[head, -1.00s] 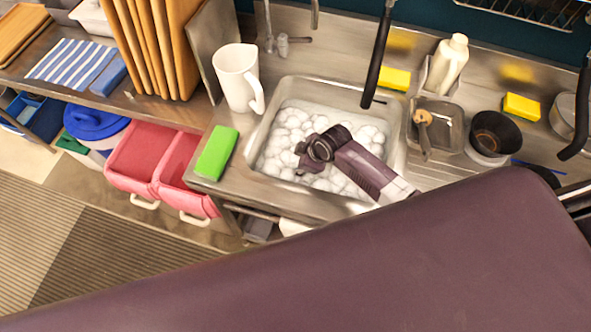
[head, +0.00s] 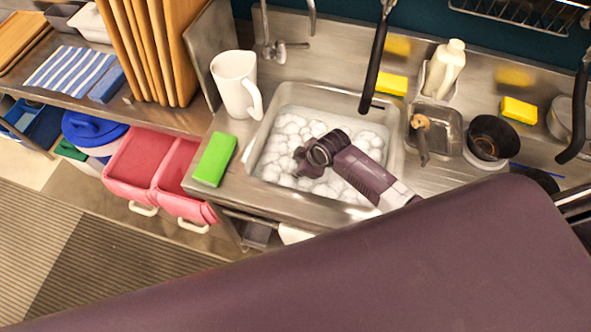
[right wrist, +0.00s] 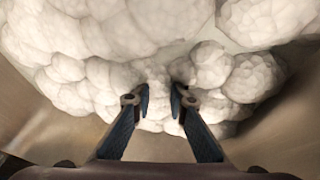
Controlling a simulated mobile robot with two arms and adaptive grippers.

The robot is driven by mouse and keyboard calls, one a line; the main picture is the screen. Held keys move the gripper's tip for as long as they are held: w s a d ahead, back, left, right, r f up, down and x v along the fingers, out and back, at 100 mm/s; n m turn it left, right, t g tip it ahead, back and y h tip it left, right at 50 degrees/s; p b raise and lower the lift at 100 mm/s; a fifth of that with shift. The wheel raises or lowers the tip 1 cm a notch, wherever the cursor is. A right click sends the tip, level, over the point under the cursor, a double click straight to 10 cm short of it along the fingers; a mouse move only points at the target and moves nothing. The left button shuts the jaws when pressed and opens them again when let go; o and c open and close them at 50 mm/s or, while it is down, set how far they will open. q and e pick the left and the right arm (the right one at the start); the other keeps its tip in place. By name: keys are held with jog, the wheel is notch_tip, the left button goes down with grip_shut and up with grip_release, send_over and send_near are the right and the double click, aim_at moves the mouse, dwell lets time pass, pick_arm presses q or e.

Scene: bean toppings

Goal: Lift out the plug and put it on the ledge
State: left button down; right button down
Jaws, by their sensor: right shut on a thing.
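The steel sink (head: 399,165) is full of white foam (head: 275,160). My right gripper (head: 302,162) reaches down into the foam near the middle of the sink. In the right wrist view, its two fingers (right wrist: 161,98) are close together with a small gap, tips buried in the foam. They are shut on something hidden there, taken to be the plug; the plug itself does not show. The steel ledge (head: 225,125) runs along the sink's left side and carries a green sponge (head: 214,160). My left gripper is out of view.
A white jug (head: 234,82) stands at the sink's back left corner. A black tap spout (head: 374,65) hangs over the back right. Yellow sponges (head: 391,84), a white bottle (head: 444,68), a small basin (head: 450,135) and a black cup (head: 491,135) stand to the right.

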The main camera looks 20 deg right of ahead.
notch_tip(320, 180, up, 28)
jog(key=p, duration=0.5)
jog(key=shift+f, duration=0.15)
dwell(0.5)
